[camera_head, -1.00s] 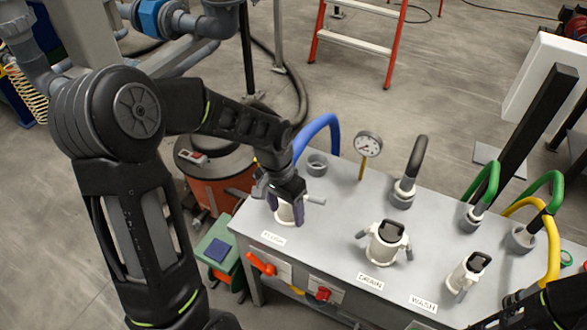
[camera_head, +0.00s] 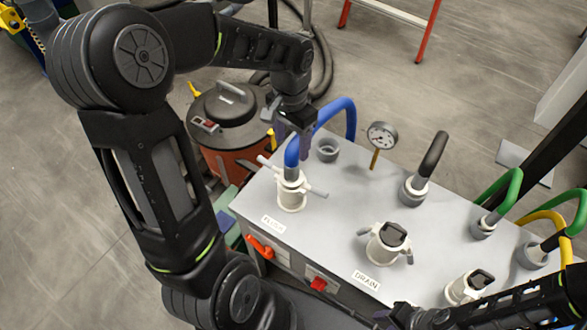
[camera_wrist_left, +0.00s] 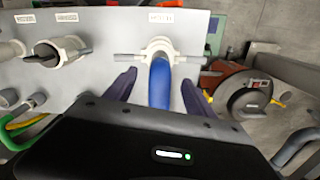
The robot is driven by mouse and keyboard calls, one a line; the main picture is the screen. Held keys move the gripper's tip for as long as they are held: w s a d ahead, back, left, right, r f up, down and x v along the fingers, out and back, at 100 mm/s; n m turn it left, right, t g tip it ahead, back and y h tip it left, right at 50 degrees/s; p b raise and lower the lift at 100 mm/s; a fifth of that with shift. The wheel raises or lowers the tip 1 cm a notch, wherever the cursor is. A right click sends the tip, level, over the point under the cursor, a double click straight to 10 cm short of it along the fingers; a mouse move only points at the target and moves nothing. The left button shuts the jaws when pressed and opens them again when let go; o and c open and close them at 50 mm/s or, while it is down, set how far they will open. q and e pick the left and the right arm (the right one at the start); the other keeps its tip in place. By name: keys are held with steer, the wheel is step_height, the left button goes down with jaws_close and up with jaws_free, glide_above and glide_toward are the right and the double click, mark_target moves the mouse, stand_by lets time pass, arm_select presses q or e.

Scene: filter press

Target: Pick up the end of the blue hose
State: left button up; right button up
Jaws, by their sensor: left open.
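The blue hose (camera_head: 292,152) arches over the panel, and its end sits in the white FLUSH coupling (camera_head: 291,193), which has two side levers. In the left wrist view the blue hose (camera_wrist_left: 160,85) runs up to the white coupling (camera_wrist_left: 158,50). My left gripper (camera_head: 292,140) is open just above the coupling. The left wrist view shows its two purple fingers (camera_wrist_left: 158,80) apart, one on each side of the hose with gaps between. My right arm's dark end (camera_head: 405,316) is at the bottom right, and its fingers cannot be made out.
A grey socket (camera_head: 327,150) and a pressure gauge (camera_head: 382,136) stand behind the coupling. The DRAIN coupling (camera_head: 389,243) and black hose (camera_head: 434,153) are to the right. An orange drum (camera_head: 232,162) stands left of the panel.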

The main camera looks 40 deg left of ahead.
mark_target(292, 161)
arm_select(q)
steer(key=shift+f+b, duration=0.8)
steer(key=shift+f, duration=0.5)
steer(key=shift+f, duration=0.1)
step_height(292, 161, down, 5)
steer(key=b, duration=0.4)
steer(key=shift+c, duration=0.2)
jaws_close()
